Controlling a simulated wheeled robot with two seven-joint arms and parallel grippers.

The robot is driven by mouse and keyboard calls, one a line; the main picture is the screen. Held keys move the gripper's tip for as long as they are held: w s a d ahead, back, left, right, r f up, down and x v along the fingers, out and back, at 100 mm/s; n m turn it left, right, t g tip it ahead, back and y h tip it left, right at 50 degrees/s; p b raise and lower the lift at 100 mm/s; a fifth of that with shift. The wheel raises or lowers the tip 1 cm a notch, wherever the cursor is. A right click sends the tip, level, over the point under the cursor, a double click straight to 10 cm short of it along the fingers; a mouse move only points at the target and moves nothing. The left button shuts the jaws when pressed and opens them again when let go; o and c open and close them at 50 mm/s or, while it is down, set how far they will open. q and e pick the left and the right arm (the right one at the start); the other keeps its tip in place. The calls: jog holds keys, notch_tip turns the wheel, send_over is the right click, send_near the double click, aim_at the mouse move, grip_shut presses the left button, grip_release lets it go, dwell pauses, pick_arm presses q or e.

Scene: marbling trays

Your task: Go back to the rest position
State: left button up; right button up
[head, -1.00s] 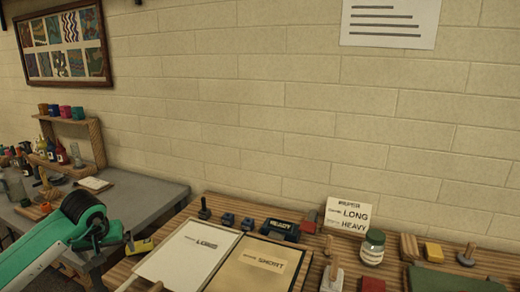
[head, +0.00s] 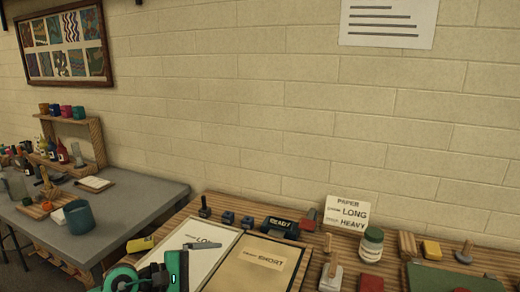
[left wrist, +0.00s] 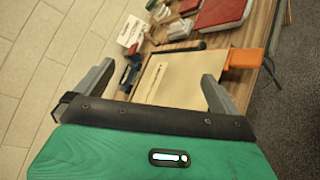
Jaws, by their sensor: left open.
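My left gripper (head: 204,246) is low over the white tray marked LONG (head: 172,266), with one grey finger showing in the head view. In the left wrist view its two fingers (left wrist: 157,75) stand wide apart with nothing between their tips. Behind them lies a tan panel (left wrist: 166,80), probably the tray marked SHORT, which in the head view (head: 250,272) lies right of the white one. The gripper's height above the trays is hard to judge. My right gripper is not in view.
A card reading PAPER, LONG, HEAVY (head: 348,212), a lidded jar (head: 371,246) and a dark READY block (head: 279,228) stand at the wooden table's back. A blue cup (head: 79,217) stands on the grey table (head: 135,205) at left. The wall closes off the back.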

pick_arm(q)
notch_tip(320, 180, up, 6)
jog(key=s+a+n+t+y, duration=0.1)
jog(key=n+t, duration=0.5)
jog(key=n, duration=0.6)
jog(key=s+a+n+t, duration=0.2)
jog(key=n+t, duration=0.5)
jog(key=n, duration=0.4)
jog(key=s+a+f+n+g+y, duration=0.25)
jog(key=a+f+n+y, duration=0.35)
jog(key=n, duration=0.6)
jog(key=s+a+f+n+g+y, duration=0.1)
jog(key=s+a+f+n+y, duration=0.25)
jog(key=f+n+y, duration=0.7)
jog(key=s+f+n+g+h, duration=0.1)
jog(key=s+f+n+g, duration=0.3)
jog(key=s, duration=0.3)
jog(key=s+d+f+n+g+h, duration=0.1)
jog(key=s+f+n+g+h, duration=0.1)
jog(key=s+f+n+g, duration=0.4)
jog(key=s+f+n+g+h, duration=0.1)
jog(key=s+f+n+g, duration=0.2)
jog(key=s, duration=0.6)
notch_tip(320, 180, down, 28)
jog(key=s+a+f+g, duration=0.2)
jog(key=s+a+f, duration=0.1)
jog(key=s+f, duration=1.6)
jog(key=shift+s+f+m+p, duration=0.25)
jog(key=shift+f+m+p, duration=0.1)
jog(key=shift+f, duration=0.55)
